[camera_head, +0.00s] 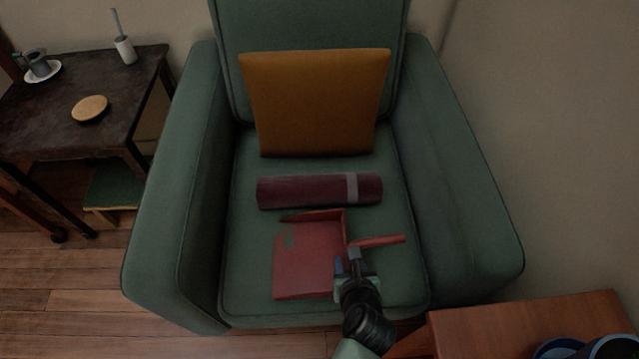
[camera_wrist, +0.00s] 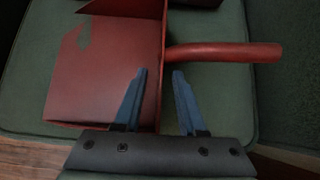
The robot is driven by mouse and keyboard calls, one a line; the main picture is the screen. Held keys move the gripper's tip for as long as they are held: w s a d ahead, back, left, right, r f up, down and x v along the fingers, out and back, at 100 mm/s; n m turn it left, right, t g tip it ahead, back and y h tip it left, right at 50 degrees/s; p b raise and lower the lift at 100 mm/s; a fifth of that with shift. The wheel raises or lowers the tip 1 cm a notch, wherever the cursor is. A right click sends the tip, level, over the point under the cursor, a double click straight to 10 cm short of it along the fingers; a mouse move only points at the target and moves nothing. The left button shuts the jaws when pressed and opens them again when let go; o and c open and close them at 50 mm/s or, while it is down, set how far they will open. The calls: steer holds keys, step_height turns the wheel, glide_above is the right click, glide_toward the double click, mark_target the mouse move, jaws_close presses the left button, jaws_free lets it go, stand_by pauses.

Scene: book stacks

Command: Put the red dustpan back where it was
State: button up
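The red dustpan (camera_head: 308,262) lies on the seat of the green armchair (camera_head: 455,185), near the front. Its handle (camera_head: 380,241) points to the right. In the wrist view the pan (camera_wrist: 105,70) fills the upper left and the handle (camera_wrist: 225,53) runs right from its side wall. My gripper (camera_head: 347,258) is over the seat at the pan's right side, just in front of the handle.
A dark red roll (camera_head: 305,191) with a grey band lies behind the dustpan, and an orange cushion (camera_head: 315,100) leans on the backrest. A dark side table (camera_head: 60,115) with small items stands left. A brown wooden table (camera_head: 530,325) is at the lower right.

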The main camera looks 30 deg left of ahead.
mark_target(337, 248)
steer(key=b+x, duration=0.1)
steer(key=x, duration=0.1)
steer(key=shift+w+f, duration=0.2)
steer(key=shift+f, duration=0.1)
jaws_close()
stand_by(1.1)
steer(key=shift+r, duration=0.1)
